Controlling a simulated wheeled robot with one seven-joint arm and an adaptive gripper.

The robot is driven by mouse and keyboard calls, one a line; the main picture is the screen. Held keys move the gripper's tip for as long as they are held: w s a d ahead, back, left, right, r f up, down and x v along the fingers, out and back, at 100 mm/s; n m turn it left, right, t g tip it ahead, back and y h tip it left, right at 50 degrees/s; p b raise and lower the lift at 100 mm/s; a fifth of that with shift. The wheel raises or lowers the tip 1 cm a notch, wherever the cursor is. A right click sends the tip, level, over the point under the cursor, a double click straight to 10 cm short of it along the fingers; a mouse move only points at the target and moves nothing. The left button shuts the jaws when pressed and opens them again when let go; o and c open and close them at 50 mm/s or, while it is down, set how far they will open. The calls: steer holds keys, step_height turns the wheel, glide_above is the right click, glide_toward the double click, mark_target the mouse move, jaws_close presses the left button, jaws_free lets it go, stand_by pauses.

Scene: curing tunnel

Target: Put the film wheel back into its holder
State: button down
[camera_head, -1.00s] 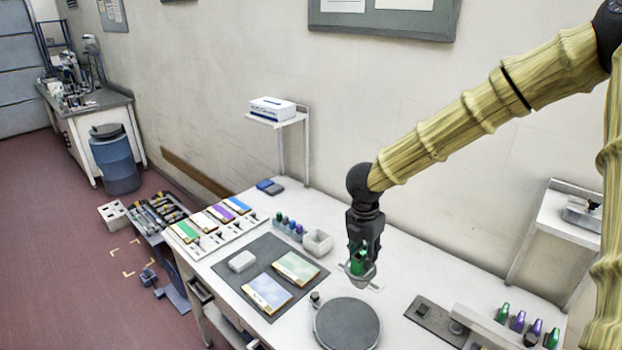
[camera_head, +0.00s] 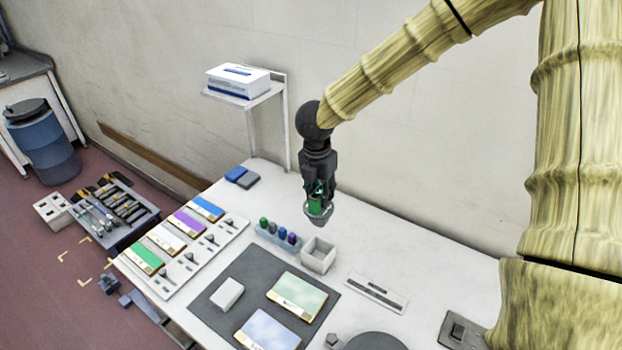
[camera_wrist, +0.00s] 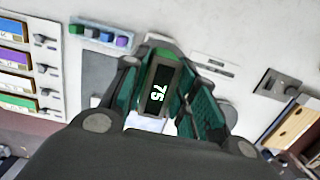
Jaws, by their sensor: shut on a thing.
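My gripper (camera_head: 318,206) is shut on a small green and grey thing (camera_head: 318,213), which I take to be the film wheel. It hangs in the air above the white bench in the head view. In the wrist view, a dark block with a white "75" and a green end (camera_wrist: 158,90) sits between the green-padded fingers of my gripper (camera_wrist: 172,98). The fingers hide part of its shape. A flat white plate with dark slots (camera_head: 378,292) lies on the bench to the lower right. I cannot tell which thing is the wheel's holder.
An open white box (camera_head: 318,258) stands below my gripper, beside a rack of several coloured pieces (camera_head: 278,234). A dark mat (camera_head: 215,300) carries two panels and a white block. A wall shelf (camera_head: 246,98) holds a carton. The bench's back right is clear.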

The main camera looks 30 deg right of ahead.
steer(key=shift+s+f+b, duration=0.3)
steer(key=shift+s+b, duration=0.35)
steer(key=shift+s, duration=0.15)
steer(key=shift+f, duration=0.35)
steer(key=f+b, duration=0.1)
steer(key=w+f+b, duration=0.1)
steer(key=shift+w+f, duration=0.15)
steer(key=shift+f, duration=0.25)
steer(key=shift+s, duration=0.5)
steer(key=shift+w+f, duration=0.1)
steer(key=shift+w, duration=0.15)
steer(key=shift+s, duration=0.2)
steer(key=shift+w, duration=0.15)
